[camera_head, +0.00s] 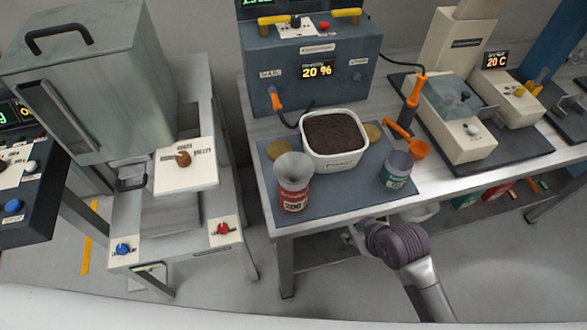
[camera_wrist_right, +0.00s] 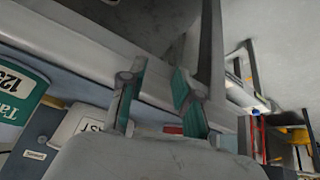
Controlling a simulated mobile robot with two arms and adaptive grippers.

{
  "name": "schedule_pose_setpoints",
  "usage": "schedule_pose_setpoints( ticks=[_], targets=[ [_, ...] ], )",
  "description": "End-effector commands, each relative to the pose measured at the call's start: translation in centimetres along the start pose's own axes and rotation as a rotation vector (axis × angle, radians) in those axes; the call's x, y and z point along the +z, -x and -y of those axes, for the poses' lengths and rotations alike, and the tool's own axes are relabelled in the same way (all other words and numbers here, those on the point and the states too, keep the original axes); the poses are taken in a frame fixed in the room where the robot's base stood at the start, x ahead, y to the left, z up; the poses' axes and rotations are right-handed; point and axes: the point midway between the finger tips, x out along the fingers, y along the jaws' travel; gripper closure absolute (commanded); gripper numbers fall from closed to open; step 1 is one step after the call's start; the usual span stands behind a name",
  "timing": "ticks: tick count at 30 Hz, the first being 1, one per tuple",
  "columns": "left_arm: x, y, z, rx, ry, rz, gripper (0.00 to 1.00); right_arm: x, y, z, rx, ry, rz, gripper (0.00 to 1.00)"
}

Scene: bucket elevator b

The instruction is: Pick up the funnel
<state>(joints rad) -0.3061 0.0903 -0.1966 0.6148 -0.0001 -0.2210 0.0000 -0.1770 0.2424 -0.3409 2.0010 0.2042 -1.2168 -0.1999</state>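A grey, wide-mouthed funnel-like piece (camera_head: 293,167) sits on top of a red-labelled can (camera_head: 293,200) at the left front of the dark mat; I cannot tell how far it goes in. My right gripper (camera_head: 353,236) is low in front of the table's front edge, below and to the right of that can, touching nothing that I can see. In the right wrist view its two green-padded fingers (camera_wrist_right: 157,97) stand apart with nothing between them. My left gripper is in neither view.
A white tub of dark material (camera_head: 336,164), a green-labelled container (camera_head: 396,171) and an orange scoop-like tool (camera_head: 404,138) stand on the table. A blue-grey control box (camera_head: 315,65) is behind. A metal cabinet machine (camera_head: 95,85) stands left across a gap.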

Motion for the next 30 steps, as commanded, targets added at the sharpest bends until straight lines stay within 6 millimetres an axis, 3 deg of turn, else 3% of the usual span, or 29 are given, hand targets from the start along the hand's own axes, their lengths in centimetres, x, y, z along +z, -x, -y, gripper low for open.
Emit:
schedule_pose_setpoints(
  ticks=[1, 3, 9, 15, 18, 22, 27, 30],
  targets=[
    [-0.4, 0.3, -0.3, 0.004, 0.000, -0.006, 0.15, -1.7, 1.9, 0.1, -0.002, 0.034, -0.027, 0.68],
    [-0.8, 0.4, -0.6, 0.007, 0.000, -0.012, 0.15, -4.8, 4.0, 0.4, -0.015, 0.125, -0.078, 0.68],
    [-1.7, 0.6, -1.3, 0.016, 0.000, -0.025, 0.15, -12.2, 8.0, 1.5, -0.049, 0.441, -0.206, 0.68],
    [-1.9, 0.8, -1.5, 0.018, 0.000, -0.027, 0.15, -17.7, 13.8, 3.5, -0.059, 0.883, -0.303, 0.68],
    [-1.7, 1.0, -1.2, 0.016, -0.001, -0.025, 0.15, -18.9, 17.0, 4.4, -0.054, 1.161, -0.313, 0.68],
    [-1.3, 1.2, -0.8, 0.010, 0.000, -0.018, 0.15, -18.6, 20.1, 4.6, -0.052, 1.458, -0.278, 0.68],
    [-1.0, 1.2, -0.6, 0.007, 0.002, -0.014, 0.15, -17.7, 22.1, 4.2, -0.056, 1.665, -0.224, 0.68],
    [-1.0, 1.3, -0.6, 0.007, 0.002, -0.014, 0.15, -17.4, 22.1, 4.2, -0.063, 1.707, -0.211, 0.68]
  ],
)
